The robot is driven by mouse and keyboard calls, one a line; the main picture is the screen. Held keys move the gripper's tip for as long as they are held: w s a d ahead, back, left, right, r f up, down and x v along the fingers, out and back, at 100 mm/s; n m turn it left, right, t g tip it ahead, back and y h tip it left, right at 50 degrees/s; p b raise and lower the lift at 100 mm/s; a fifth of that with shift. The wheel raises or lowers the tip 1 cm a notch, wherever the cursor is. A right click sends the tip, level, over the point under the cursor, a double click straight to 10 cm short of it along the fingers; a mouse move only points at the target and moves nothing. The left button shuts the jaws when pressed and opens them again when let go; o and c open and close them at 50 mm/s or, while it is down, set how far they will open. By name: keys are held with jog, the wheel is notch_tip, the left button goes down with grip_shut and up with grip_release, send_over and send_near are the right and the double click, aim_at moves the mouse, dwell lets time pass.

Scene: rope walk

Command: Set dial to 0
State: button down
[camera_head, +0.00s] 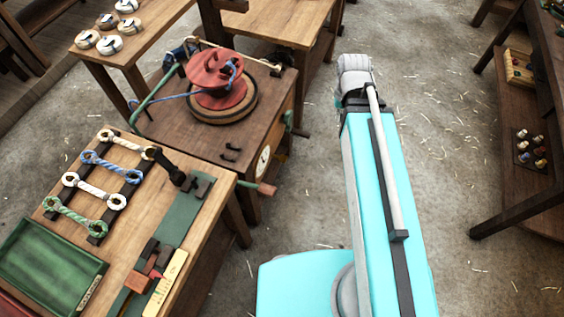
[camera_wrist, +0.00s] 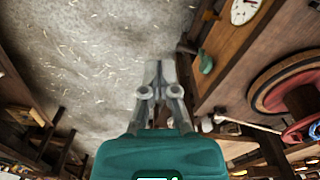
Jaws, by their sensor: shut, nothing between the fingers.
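The dial (camera_head: 263,160) is a small round white face with a dark pointer on the side of the wooden winding stand. It is seen at a slant in the head view, and its markings are too small to read. It also shows in the wrist view (camera_wrist: 243,10), at the top right, partly cut off by the frame edge. My gripper (camera_wrist: 157,72) is shut and empty, over the floor, apart from the stand and the dial. In the head view my gripper cannot be made out beyond the grey end of my arm.
The stand (camera_head: 170,115) carries a red reel (camera_head: 216,68) with blue rope. A red-brown handle (camera_head: 267,189) and a dark crank (camera_head: 298,131) stick out from its side. A bench (camera_head: 215,215) with rope pieces stands nearer. Shelving (camera_head: 520,205) is at right. The floor between is clear.

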jog(key=w+a+f+m+b, duration=0.1)
jog(key=w+a+f+b, duration=0.25)
jog(key=f+b, duration=0.5)
jog(key=w+a+f+m+b, duration=0.1)
jog(key=w+a+f+b, duration=0.25)
jog(key=f+b, duration=0.55)
jog(key=m+t+b, duration=0.1)
jog(key=m+b, duration=0.1)
jog(key=b, duration=1.7)
send_near(283, 159)
jog(key=shift+d, duration=0.2)
jog(key=shift+w+a+f, duration=0.1)
jog(key=shift+a+f, duration=0.2)
jog(key=shift+f+b, duration=0.1)
jog(key=shift+b, duration=0.2)
jog(key=f+b, duration=0.6)
jog(key=shift+w+d+f+b, duration=0.15)
jog(key=shift+w+f+b, duration=0.15)
jog(key=shift+f, duration=0.05)
